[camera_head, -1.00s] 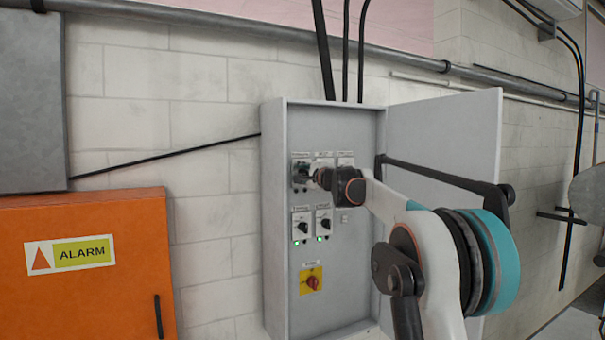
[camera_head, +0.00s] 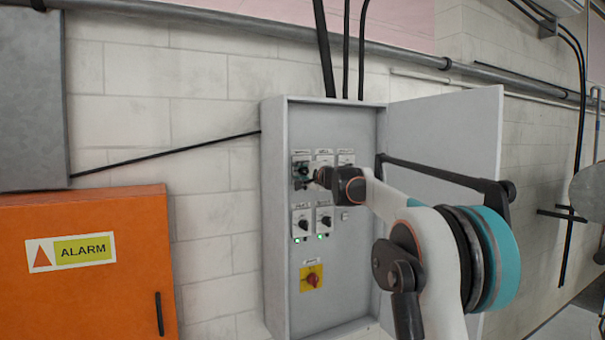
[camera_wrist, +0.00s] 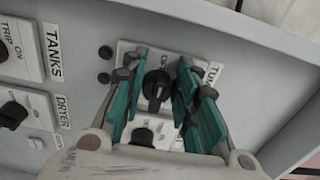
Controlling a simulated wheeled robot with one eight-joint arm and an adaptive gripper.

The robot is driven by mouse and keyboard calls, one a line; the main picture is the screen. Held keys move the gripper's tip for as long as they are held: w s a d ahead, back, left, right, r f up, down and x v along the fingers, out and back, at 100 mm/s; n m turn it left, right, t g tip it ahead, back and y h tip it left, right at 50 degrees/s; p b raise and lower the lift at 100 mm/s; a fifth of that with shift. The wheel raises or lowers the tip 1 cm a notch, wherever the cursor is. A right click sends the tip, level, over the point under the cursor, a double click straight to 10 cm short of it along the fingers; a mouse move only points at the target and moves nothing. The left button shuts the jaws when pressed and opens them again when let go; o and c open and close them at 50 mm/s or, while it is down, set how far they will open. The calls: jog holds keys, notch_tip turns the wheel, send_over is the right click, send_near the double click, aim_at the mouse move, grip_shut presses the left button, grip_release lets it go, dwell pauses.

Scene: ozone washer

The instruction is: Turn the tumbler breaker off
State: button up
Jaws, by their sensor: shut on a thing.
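The tumbler breaker is a pale plate with a black rotary knob (camera_wrist: 157,87) in the wrist view. Its label (camera_wrist: 212,73) is partly covered, with only its first letters showing. My gripper (camera_wrist: 161,72) has its teal fingers on both sides of the knob and is shut on it. The knob's pointer lies roughly up and down in the wrist view, near a printed "OFF". In the head view my gripper (camera_head: 304,179) is at the upper left switch of the open cabinet and hides much of it.
Other switches labelled TANKS (camera_wrist: 53,52) and DRYER (camera_wrist: 62,110) sit to the left in the wrist view. The grey cabinet (camera_head: 273,230) holds more knobs and a red switch on yellow (camera_head: 312,281). Its open door (camera_head: 445,135) is on the right. An orange ALARM box (camera_head: 85,290) stands left.

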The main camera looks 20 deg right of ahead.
jog(key=o, duration=1)
jog(key=shift+s, duration=0.15)
jog(key=s, duration=1.1)
jog(key=shift+s+d, duration=0.15)
jog(key=shift+s, duration=0.2)
